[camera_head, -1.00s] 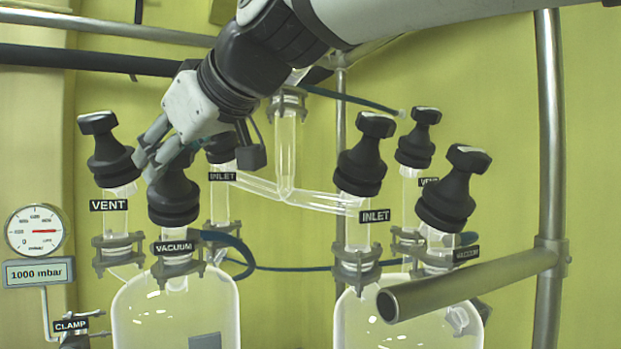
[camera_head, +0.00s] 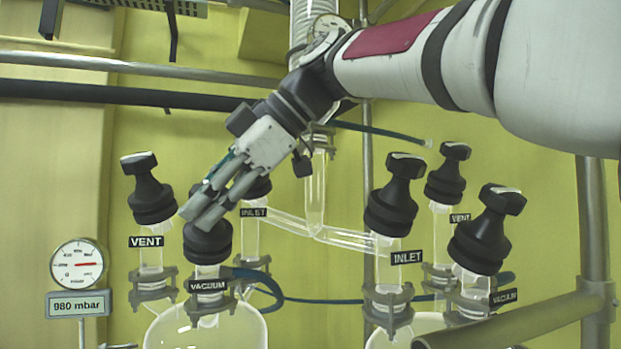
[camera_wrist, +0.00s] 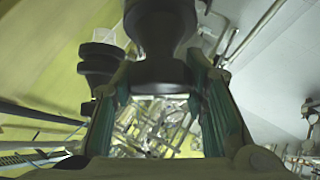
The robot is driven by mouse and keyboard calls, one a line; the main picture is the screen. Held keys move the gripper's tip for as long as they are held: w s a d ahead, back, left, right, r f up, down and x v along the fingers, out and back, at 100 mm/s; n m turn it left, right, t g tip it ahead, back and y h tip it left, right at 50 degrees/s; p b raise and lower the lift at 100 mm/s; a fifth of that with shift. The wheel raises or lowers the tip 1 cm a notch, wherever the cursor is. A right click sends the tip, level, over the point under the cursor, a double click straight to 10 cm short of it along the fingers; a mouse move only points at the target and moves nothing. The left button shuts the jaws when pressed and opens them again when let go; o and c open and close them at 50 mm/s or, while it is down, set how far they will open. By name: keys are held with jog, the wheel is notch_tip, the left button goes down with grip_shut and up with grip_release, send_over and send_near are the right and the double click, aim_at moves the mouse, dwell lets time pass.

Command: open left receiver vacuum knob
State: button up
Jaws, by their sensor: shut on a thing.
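The left receiver's vacuum knob (camera_head: 208,243) is black and stands on a glass neck above the "VACUUM" label (camera_head: 207,286). My gripper (camera_head: 203,212) comes down from the upper right and is shut on the top of this knob, which the fingers partly hide. In the wrist view, a dark knob (camera_wrist: 160,45) lies at the top centre, between the green-lined finger pads (camera_wrist: 162,105). The left receiver (camera_head: 205,332) is a clear glass vessel below.
The vent knob (camera_head: 150,190) stands close on the left, and an inlet knob (camera_head: 257,187) close behind. The right receiver's knobs (camera_head: 392,195) stand to the right. A gauge (camera_head: 78,265) at the left has a display (camera_head: 79,304) reading 980 mbar. A metal rail (camera_head: 520,322) crosses the lower right.

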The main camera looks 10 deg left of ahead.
jog(key=shift+n+g+h+p, duration=0.5)
jog(key=shift+n+p, duration=0.6)
jog(key=shift+p, duration=0.1)
jog(key=shift+f, duration=0.1)
jog(key=o, duration=1.2)
jog(key=shift+v, duration=3.8)
jog(key=shift+a, duration=0.1)
